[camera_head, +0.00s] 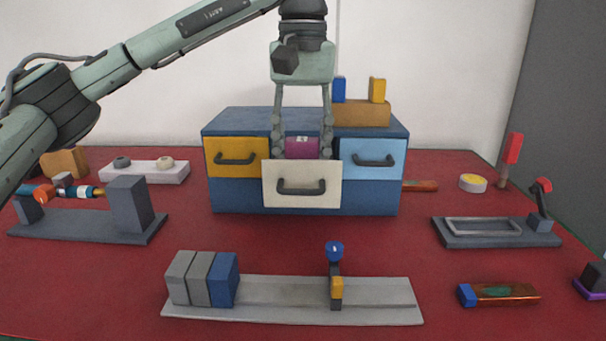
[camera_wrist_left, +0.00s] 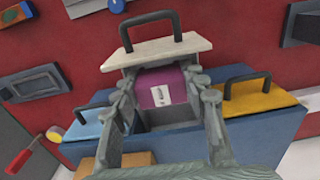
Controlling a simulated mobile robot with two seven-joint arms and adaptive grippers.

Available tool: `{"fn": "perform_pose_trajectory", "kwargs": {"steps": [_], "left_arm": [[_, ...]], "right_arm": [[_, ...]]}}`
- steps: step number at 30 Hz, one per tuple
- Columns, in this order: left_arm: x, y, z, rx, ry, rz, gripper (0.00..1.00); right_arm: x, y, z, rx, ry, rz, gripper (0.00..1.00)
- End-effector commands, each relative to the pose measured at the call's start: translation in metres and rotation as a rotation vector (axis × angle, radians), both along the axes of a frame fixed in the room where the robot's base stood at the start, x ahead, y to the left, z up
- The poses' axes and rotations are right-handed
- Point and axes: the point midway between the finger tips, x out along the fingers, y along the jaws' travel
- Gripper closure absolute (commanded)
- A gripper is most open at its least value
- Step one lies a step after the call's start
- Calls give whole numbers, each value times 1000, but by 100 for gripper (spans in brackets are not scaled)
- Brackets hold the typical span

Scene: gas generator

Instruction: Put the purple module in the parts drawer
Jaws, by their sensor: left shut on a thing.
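The purple module (camera_head: 301,147) is between the fingers of my left gripper (camera_head: 302,153), just behind the front of the cream drawer (camera_head: 320,183). The cream drawer is pulled out from the middle of the blue cabinet (camera_head: 228,197). In the left wrist view the purple module (camera_wrist_left: 162,88), with a pale label on it, sits between the fingers of the gripper (camera_wrist_left: 160,98), inside the outline of the open drawer (camera_wrist_left: 165,52). The module's lower part is hidden by the drawer front, so I cannot tell whether it touches the drawer floor. My right gripper does not show.
Yellow (camera_head: 236,157) and light blue (camera_head: 374,159) drawers flank the cream one. A brown block (camera_head: 361,113) with blue and yellow pieces stands on the cabinet. A grey rail fixture (camera_head: 376,301) lies in front, with clear red table between it and the cabinet.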

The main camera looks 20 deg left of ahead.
Motion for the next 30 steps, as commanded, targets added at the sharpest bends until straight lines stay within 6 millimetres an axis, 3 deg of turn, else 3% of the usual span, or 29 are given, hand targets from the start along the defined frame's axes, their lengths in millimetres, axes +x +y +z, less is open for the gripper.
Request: {"fn": "perform_pose_trajectory", "kwargs": {"steps": [9, 20, 21, 23, 30], "left_arm": [[0, 0, -36, -1, 0, 1, 100], [0, 0, -41, -1, -1, 1, 100], [0, 0, -41, -2, -2, 1, 55], [0, 0, -40, -1, -1, 1, 49], [0, 0, -40, -2, -2, 1, 49]], "right_arm": [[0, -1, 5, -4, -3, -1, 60], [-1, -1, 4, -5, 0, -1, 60], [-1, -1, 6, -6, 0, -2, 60], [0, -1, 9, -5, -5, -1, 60], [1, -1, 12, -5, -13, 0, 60]]}}
